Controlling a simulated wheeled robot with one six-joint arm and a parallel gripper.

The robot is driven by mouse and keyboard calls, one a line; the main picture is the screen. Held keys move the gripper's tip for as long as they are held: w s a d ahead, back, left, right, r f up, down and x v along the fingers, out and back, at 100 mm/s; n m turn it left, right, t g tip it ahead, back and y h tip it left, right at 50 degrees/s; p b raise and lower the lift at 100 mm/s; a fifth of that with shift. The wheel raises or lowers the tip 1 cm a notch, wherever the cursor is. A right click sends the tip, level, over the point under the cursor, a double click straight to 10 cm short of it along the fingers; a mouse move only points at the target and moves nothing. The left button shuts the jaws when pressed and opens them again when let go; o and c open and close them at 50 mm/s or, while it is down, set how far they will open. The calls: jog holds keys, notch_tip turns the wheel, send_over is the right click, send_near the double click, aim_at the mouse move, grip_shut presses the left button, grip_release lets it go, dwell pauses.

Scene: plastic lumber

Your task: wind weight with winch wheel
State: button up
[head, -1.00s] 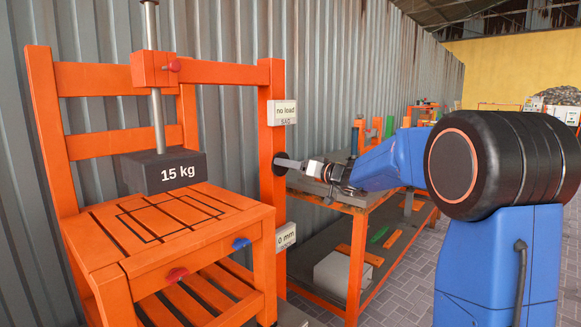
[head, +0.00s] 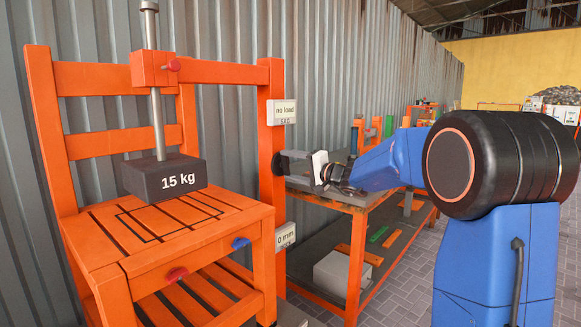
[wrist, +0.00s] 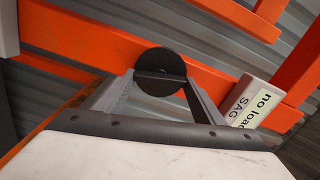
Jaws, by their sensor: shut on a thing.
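The dark grey weight marked 15 kg (head: 178,181) hangs on a metal rod (head: 158,125) just above the orange slatted seat (head: 105,237); I cannot tell whether it touches. The winch wheel, a black disc (wrist: 160,62) with a bar across it, sits on the orange post in the wrist view. My gripper (head: 287,163) reaches the post from the right; its fingers (wrist: 160,84) are shut on the wheel, one at each side.
A sign reading "no load" (head: 281,112) is above the wheel on the post, and a "0 mm" sign (head: 285,237) is below. A workbench (head: 345,203) with a grey box (head: 335,270) on its lower shelf stands behind my gripper. Paved floor is clear at right.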

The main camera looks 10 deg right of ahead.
jog(key=m, duration=2.1)
jog(key=shift+s+a+f+m, duration=0.1)
jog(key=shift+a+f+m, duration=0.05)
jog(key=shift+f+m, duration=0.2)
jog(key=m, duration=0.5)
jog(key=shift+a+m, duration=0.1)
jog(key=shift+m, duration=0.25)
jog(key=m, duration=0.5)
jog(key=shift+s+r, duration=0.1)
jog(key=m, duration=0.5)
jog(key=shift+a+r+m, duration=0.1)
jog(key=shift+m, duration=0.3)
jog(key=m, duration=0.5)
jog(key=shift+m, duration=0.3)
